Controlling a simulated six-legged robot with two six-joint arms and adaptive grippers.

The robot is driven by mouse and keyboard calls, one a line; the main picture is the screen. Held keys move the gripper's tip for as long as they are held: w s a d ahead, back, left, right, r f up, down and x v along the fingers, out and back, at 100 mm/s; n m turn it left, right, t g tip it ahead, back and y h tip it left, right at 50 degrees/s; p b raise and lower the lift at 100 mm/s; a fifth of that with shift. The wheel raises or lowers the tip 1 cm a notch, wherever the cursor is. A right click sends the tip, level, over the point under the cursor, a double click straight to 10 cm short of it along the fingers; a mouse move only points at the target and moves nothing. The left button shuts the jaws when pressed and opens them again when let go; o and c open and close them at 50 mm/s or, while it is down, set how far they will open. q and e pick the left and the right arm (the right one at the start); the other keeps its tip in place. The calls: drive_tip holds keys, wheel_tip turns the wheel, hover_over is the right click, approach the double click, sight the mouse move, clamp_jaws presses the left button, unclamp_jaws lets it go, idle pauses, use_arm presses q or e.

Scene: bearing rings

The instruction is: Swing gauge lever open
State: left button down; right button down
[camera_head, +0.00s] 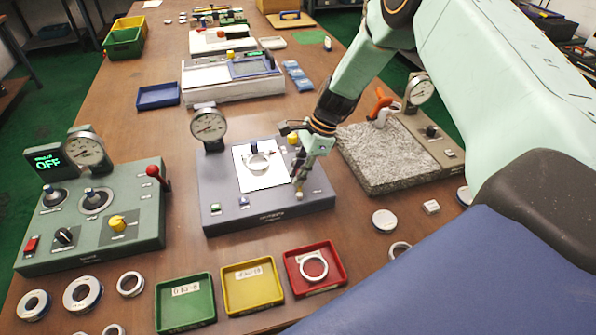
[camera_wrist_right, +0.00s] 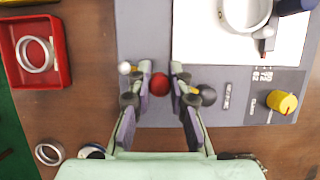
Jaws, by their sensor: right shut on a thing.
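The grey gauge station (camera_head: 270,207) stands mid-table with a round dial (camera_head: 208,126) and a white plate (camera_head: 262,178). A pale ring (camera_head: 258,161) sits on that plate; it also shows, cut off, at the top of the right wrist view (camera_wrist_right: 246,12). My right gripper (camera_head: 300,183) points down at the station's right side. In the right wrist view its fingers (camera_wrist_right: 156,82) are shut around the lever's red ball knob (camera_wrist_right: 160,86), one on each side. The rest of the lever is hidden beneath the knob and fingers. My left gripper is in neither view.
A green station (camera_head: 145,235) with its own red-knobbed lever (camera_head: 153,171) stands at left. A granite plate (camera_head: 385,170) lies at right. Green (camera_head: 160,320), yellow (camera_head: 227,303) and red (camera_head: 290,284) trays line the front, with a ring (camera_head: 313,266) in the red one. Loose rings lie nearby.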

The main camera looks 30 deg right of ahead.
drive_tip(key=c, duration=1.6)
unclamp_jaws()
drive_tip(key=shift+w+d+r, duration=0.15)
drive_tip(key=shift+w+r, duration=0.1)
drive_tip(key=o, duration=0.4)
drive_tip(key=shift+s, duration=0.25)
drive_tip(key=shift+f, duration=0.1)
drive_tip(key=v, duration=1.2)
